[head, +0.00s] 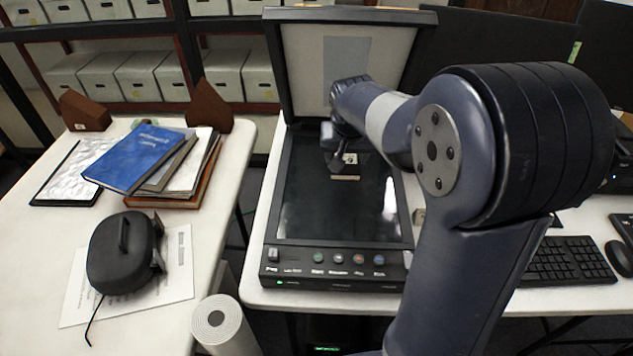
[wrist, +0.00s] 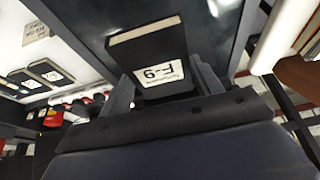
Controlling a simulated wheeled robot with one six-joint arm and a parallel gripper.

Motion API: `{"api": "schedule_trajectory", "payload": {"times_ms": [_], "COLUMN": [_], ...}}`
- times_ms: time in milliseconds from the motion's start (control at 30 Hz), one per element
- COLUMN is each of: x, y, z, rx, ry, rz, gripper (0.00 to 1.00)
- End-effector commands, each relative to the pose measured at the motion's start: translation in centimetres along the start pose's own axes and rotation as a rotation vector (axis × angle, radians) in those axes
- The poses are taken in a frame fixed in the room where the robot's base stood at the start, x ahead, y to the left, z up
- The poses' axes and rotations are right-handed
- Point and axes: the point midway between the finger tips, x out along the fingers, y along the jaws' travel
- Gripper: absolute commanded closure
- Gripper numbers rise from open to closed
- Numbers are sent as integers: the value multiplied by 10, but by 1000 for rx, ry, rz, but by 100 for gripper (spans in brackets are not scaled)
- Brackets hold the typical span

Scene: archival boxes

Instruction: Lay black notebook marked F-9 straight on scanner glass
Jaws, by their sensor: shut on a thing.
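The black notebook (wrist: 142,52) carries a white F-9 label (wrist: 163,76) and shows a pale page edge. My gripper (wrist: 165,84) is shut on its labelled end, one finger on each side. In the head view the notebook (head: 346,168) is small and partly hidden by my gripper (head: 338,152). It is over the far half of the dark scanner glass (head: 330,215). I cannot tell whether it touches the glass. The scanner lid (head: 300,70) stands open behind.
The scanner's button panel (head: 335,268) faces the near side. A keyboard (head: 565,262) and mouse (head: 620,258) are at right. The left table holds a blue book (head: 140,157) on a stack and a black device (head: 122,255). More black labelled notebooks (wrist: 50,72) show in the wrist view.

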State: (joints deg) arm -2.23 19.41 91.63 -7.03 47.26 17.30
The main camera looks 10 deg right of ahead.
Motion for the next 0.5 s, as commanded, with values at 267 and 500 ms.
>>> {"api": "schedule_trajectory", "payload": {"times_ms": [267,500], "x": [22,54], "y": [1,0], "z": [12,25], "rx": [-1,-1], "ry": [-4,-2], "rz": [0,0], "gripper": [63,63]}}
